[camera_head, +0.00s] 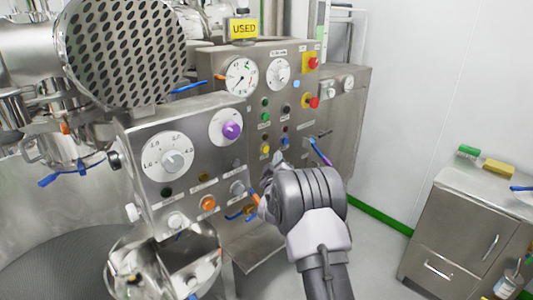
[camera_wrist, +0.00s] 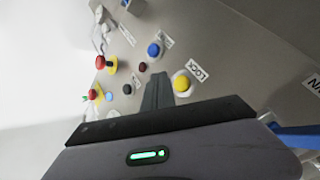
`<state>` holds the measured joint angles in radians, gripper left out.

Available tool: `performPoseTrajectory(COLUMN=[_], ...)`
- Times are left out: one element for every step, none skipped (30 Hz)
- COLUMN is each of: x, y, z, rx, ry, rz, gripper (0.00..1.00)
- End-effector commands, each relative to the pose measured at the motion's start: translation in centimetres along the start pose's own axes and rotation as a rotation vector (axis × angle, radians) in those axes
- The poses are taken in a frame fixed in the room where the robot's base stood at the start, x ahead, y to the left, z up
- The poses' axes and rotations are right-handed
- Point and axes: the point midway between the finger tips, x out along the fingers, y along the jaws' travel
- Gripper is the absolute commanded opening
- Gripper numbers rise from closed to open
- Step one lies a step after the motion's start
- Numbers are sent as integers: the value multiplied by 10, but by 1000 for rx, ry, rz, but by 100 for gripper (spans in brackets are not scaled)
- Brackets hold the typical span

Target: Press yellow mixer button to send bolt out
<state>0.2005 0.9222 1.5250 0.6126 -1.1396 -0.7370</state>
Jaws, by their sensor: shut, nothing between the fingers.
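The yellow button (camera_wrist: 182,84) is round and sits on the grey metal panel beside a label that seems to read "LOCK". In the wrist view it lies just right of my shut, empty fingertips (camera_wrist: 158,80). I cannot tell whether they touch the panel. In the head view a small yellow spot (camera_head: 265,150) on the panel looks like the same button, just left of my gripper (camera_head: 278,157). My wrist hides part of the panel there. No bolt can be made out.
A blue button (camera_wrist: 154,50) and red knobs (camera_wrist: 100,62) share the panel. A blue-handled lever (camera_head: 320,152) sticks out right of my gripper. A nearer control box (camera_head: 150,190) stands at left. A steel cabinet (camera_head: 465,225) stands at right, with open floor between.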

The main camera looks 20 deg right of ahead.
Motion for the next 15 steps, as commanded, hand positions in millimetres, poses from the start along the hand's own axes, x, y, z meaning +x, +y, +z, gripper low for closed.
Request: performPoseTrajectory(x=[-3,-5,-8,-10,-12,-13,-14,-15,-16,-16,-16,-16,-16,-16,-16], y=[1,2,4,6,7,9,10,10,11,11,11,11,11,12,11], z=[4,6,7,9,10,11,11,12,12,12,12,12,12,12,12], rx=[-1,0,0,0,0,-1,-1,-1,0,0,0,0,0,0,0], ry=[-1,-1,0,0,0,0,0,0,0,0,0,0,0,0,0], rz=[0,0,0,0,0,0,1,0,0,0,0,0,-1,0,-1], gripper=[0,0,0,0,0,0,0,0,0,0,0,0,0,0,0])
